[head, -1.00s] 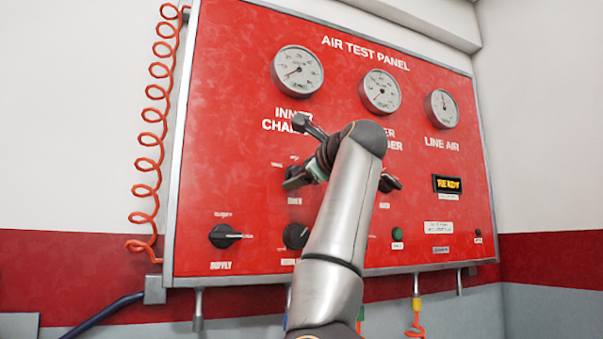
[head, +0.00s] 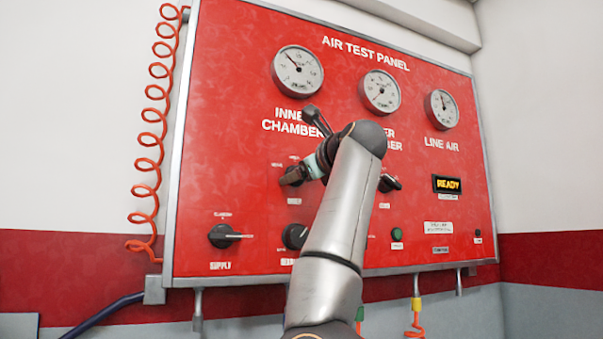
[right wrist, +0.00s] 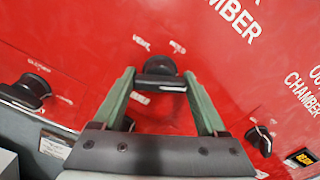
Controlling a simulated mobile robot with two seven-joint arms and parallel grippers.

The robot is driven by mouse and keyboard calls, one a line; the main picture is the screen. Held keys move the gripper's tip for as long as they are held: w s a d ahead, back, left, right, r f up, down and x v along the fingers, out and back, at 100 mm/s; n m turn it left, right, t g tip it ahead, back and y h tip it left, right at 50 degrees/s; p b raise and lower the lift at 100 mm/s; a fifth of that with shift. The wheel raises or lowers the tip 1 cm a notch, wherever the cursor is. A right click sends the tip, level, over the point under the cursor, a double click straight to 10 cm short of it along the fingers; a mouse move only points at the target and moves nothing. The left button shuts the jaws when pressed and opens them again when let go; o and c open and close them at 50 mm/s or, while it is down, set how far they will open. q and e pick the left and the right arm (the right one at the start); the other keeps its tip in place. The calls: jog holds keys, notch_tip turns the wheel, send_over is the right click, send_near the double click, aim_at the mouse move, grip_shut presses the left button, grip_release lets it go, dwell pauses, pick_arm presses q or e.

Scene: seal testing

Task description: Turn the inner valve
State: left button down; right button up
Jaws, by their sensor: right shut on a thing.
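The inner valve (head: 290,178) is a black knob on the red panel below the INNER CHAMBER label. It also shows in the right wrist view (right wrist: 160,68), below small lettering that reads like VENT and HOLD. My right gripper (head: 303,172) is at the knob, and its two green fingers (right wrist: 160,82) are shut on it from both sides. My forearm hides part of the panel to the right of the knob. The inner chamber gauge (head: 297,72) above has its needle pointing to the upper left. My left gripper is in neither view.
The outer chamber knob (head: 389,184) is just right of my arm. Below are the supply knob (head: 224,236), another black knob (head: 294,236) and a green button (head: 397,234). A yellow READY display (head: 447,185) is at the right. A coiled orange hose (head: 150,150) hangs at the left.

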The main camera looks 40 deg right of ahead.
jog(key=shift+f, duration=0.15)
jog(key=o, duration=1.3)
jog(key=b+v, duration=0.4)
jog(key=v, duration=0.8)
jog(key=shift+s, duration=0.3)
